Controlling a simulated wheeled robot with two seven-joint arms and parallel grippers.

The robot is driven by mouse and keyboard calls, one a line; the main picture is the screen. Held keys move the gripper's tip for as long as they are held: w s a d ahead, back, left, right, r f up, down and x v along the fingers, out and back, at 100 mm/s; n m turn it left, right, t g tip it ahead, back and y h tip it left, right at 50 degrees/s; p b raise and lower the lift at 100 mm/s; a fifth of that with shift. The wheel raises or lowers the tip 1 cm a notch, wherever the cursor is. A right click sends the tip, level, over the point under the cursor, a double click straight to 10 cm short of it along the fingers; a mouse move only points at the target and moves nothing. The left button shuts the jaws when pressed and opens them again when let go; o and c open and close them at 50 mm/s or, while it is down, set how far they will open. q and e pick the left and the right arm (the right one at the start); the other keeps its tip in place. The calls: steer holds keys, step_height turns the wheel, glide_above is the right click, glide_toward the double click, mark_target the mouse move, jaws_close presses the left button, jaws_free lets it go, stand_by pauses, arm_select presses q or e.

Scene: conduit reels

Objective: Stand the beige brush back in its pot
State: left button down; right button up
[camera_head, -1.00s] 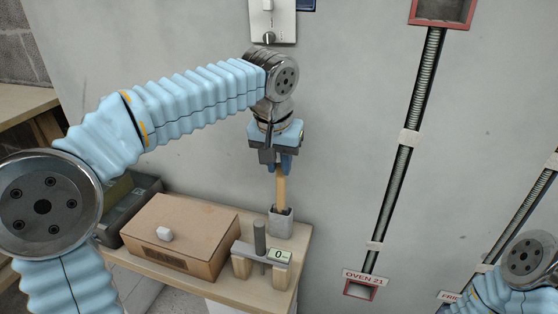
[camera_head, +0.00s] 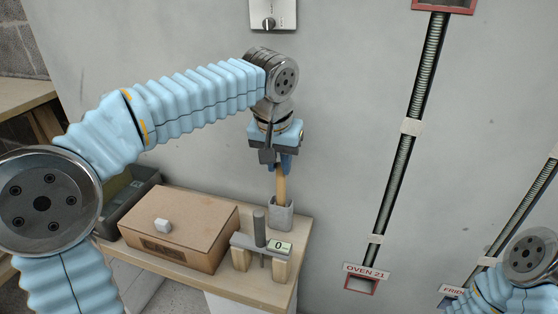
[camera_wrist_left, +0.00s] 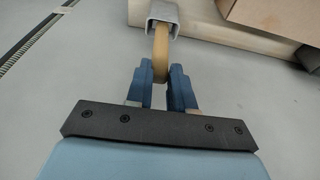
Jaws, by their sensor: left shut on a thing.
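The beige brush (camera_head: 281,186) hangs upright below my left gripper (camera_head: 281,165), which is shut on its upper part. The brush's lower end is inside the grey pot (camera_head: 281,217), hidden by the pot's wall. In the left wrist view the brush (camera_wrist_left: 160,55) runs from between the blue fingers of my left gripper (camera_wrist_left: 161,78) into the mouth of the pot (camera_wrist_left: 163,12). I cannot tell whether it touches the pot's bottom. My right arm shows at the lower right, but its gripper is out of view.
The pot stands on a wooden bench (camera_head: 225,284) against the grey wall. A wooden-legged stand (camera_head: 262,250) with a "0" label is in front of the pot.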

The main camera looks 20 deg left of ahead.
arm_select(q)
steer(key=c, duration=0.9)
jaws_free()
